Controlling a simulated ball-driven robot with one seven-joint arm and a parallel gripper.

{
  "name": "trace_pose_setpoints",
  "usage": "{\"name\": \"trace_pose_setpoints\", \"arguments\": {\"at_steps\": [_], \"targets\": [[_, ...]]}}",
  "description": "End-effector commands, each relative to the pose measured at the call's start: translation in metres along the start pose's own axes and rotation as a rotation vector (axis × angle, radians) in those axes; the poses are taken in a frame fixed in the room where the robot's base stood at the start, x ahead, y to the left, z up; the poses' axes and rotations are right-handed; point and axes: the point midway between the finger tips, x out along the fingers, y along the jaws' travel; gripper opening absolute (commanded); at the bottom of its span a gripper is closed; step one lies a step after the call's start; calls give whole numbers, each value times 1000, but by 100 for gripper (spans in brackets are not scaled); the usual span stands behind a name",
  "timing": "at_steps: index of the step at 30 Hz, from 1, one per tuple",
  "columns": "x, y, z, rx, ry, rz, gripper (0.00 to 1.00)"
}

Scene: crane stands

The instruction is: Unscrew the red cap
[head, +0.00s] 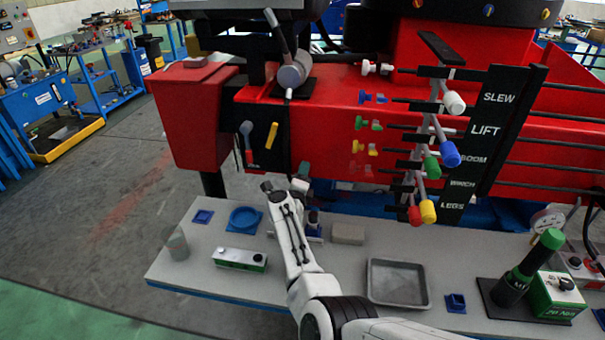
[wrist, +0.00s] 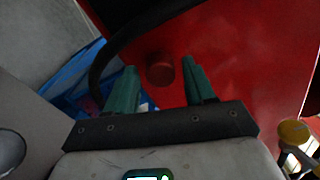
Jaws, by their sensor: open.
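The red cap (wrist: 160,70) is a small round dark-red knob on the red machine wall in the wrist view. My gripper (wrist: 159,66) is open, with one green finger on each side of the cap as seen from the wrist. I see gaps on both sides, and the fingers do not appear to touch it. How far the fingertips are from the wall along the view is hard to tell. In the head view my gripper (head: 283,187) is in front of the red crane body (head: 330,110), and I cannot make out the cap there.
A black hose (wrist: 104,70) curves close by the left finger. A yellow lever knob (wrist: 294,132) is at the lower right.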

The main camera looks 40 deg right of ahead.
Motion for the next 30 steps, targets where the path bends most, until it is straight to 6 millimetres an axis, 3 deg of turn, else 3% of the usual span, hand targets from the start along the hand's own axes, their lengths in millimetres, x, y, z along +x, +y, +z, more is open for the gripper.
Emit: {"name": "trace_pose_setpoints", "arguments": {"at_steps": [7,13,18,23,30], "targets": [[0,3,0,343,-2,-1,54],[0,2,0,536,-1,-1,54],[0,3,0,818,-1,-1,54],[0,2,1,964,-1,0,54],[0,2,1,1328,-1,0,54]]}}
